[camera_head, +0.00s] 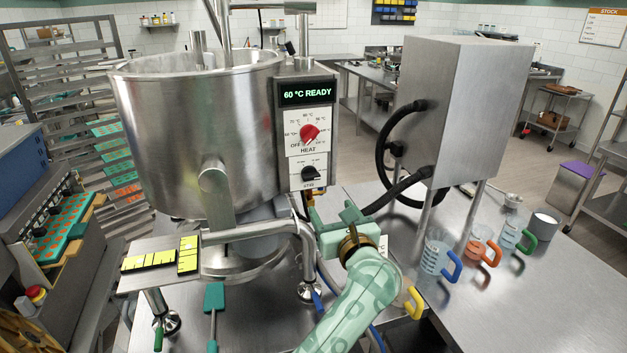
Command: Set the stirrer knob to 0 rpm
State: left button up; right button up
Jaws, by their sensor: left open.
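The black stirrer knob (311,174) sits on the lower white panel of the control box, above a "STIR" label. Its pointer is too small to read. Above it is the red HEAT knob (309,134), and the display (307,93) reads "60 °C READY". My left gripper (312,208), on a pale green arm, is just below the stirrer knob, near the bottom edge of the control box. It is open, with its fingers partly hidden, and looks apart from the knob. My right gripper is not in view.
The large steel kettle (195,130) stands left of the control box. A steel box (460,100) with black hoses (390,150) stands to the right. Several measuring jugs, one with a blue handle (438,255), stand on the steel table (545,300). A teal spatula (214,298) lies in front.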

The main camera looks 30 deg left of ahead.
aim_at(313, 179)
pick_arm(q)
jog(key=b+x, duration=0.4)
jog(key=x, duration=1)
jog(key=shift+w+a, duration=0.1)
jog(key=c, duration=1)
